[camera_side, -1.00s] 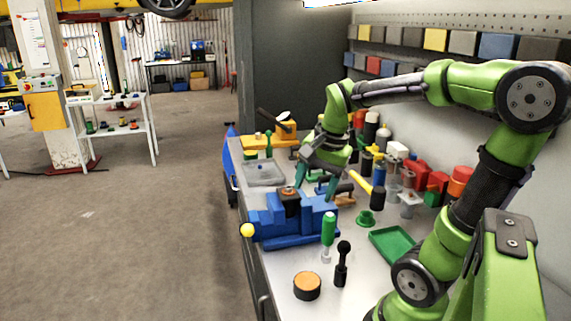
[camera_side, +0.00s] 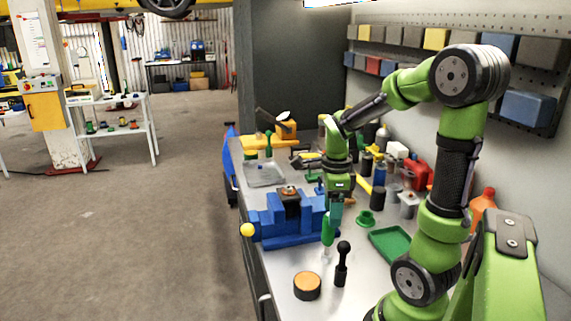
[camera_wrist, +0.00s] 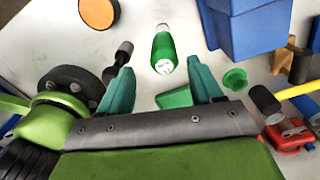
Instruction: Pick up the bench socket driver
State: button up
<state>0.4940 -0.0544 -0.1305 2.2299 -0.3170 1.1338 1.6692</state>
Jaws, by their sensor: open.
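The bench socket driver (camera_side: 327,232) has a green handle and a metal shaft, and stands upright on the bench in front of the blue vise. In the wrist view the driver (camera_wrist: 163,50) shows its handle end toward the camera, between the lines of my two teal fingers and just beyond their tips. My gripper (camera_side: 335,213) points down at the top of the handle in the side view, where its fingers partly overlap the handle. My gripper (camera_wrist: 160,72) is open and empty. Whether a finger touches the handle I cannot tell.
The blue vise (camera_side: 298,225) stands close to the left. A black-knobbed tool (camera_side: 342,265) and an orange-topped round puck (camera_side: 307,285) are in front. A green tray (camera_side: 405,236) and small green funnel-like piece (camera_side: 365,217) are to the right. Bottles and cans crowd the back.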

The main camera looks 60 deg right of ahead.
aim_at(330, 231)
jog(key=f, duration=0.7)
jog(key=shift+w+d+f, duration=0.2)
jog(key=shift+d+f, duration=0.05)
jog(key=shift+c, duration=0.2)
jog(key=c, duration=1.1)
jog(key=r, duration=1)
jog(key=shift+w+d, duration=0.15)
jog(key=shift+w, duration=0.15)
jog(key=w+d+r, duration=0.1)
jog(key=w+r, duration=0.1)
jog(key=w+d+r+n, duration=0.1)
jog(key=w+r, duration=0.1)
jog(key=w+d+r+n, duration=0.1)
jog(key=w+r, duration=0.1)
jog(key=w, duration=0.1)
jog(key=shift+d+r, duration=0.2)
jog(key=w+r+n, duration=0.1)
jog(key=w+r, duration=0.1)
jog(key=w+d+r, duration=0.1)
jog(key=w+r, duration=0.1)
jog(key=w+r+n, duration=0.1)
jog(key=w+r, duration=0.1)
jog(key=shift+w+d+n, duration=0.15)
jog(key=shift+w+n, duration=0.15)
jog(key=shift+w, duration=0.05)
jog(key=shift+c, duration=0.2)
jog(key=shift+f, duration=0.1)
